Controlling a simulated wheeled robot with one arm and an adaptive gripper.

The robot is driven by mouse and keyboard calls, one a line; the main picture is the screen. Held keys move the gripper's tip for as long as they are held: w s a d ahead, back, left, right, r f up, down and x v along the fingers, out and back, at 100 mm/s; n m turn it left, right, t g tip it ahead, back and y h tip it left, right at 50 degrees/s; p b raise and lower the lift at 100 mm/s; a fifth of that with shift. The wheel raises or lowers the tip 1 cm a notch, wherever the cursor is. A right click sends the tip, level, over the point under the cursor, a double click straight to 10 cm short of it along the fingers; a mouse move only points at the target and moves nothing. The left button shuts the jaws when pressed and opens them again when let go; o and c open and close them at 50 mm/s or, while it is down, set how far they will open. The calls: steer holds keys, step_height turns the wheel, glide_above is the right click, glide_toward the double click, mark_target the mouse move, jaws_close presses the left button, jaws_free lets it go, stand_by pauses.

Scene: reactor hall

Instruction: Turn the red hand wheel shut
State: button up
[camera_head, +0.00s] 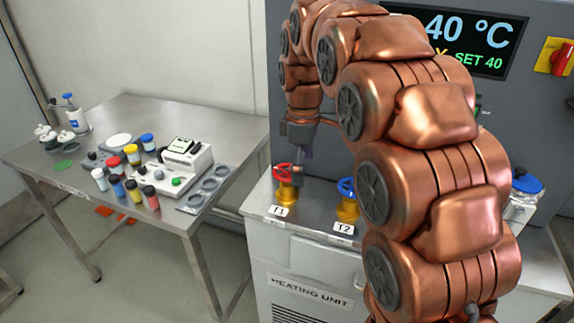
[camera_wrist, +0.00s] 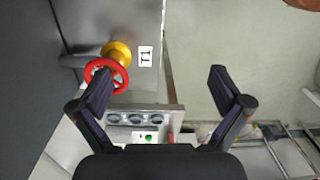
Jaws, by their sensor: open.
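The red hand wheel (camera_head: 283,172) sits on a yellow valve body (camera_head: 286,192) at the left end of the heating unit's top, by the T1 label. In the wrist view the red wheel (camera_wrist: 106,76) lies at the left, partly behind my left finger. My gripper (camera_head: 299,155) is above and close to the wheel in the head view. In the wrist view my gripper (camera_wrist: 160,85) is open, its fingers wide apart with nothing between them. The wheel is near the left finger, not centred between the two; I cannot tell whether they touch.
A blue hand wheel (camera_head: 346,187) on a yellow valve stands to the right by the T2 label. A steel table (camera_head: 120,175) with bottles and a white instrument (camera_head: 186,162) is at the left. A display (camera_head: 470,42) reads 40 °C.

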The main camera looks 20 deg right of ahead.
mark_target(287, 169)
steer(key=w+n, duration=0.1)
steer(key=w, duration=0.2)
steer(key=w+n, duration=0.2)
steer(key=w, duration=0.2)
steer(key=w+n, duration=0.2)
steer(key=w, duration=0.2)
steer(key=shift+a+t+p, duration=0.15)
steer(key=shift+t+p, duration=0.15)
steer(key=shift+w+f+n, duration=0.15)
steer(key=shift+f+n, duration=0.15)
steer(key=shift+f+p, duration=1.1)
steer(key=shift+f, duration=2.55)
steer(key=shift+c, duration=0.4)
steer(key=c, duration=0.9)
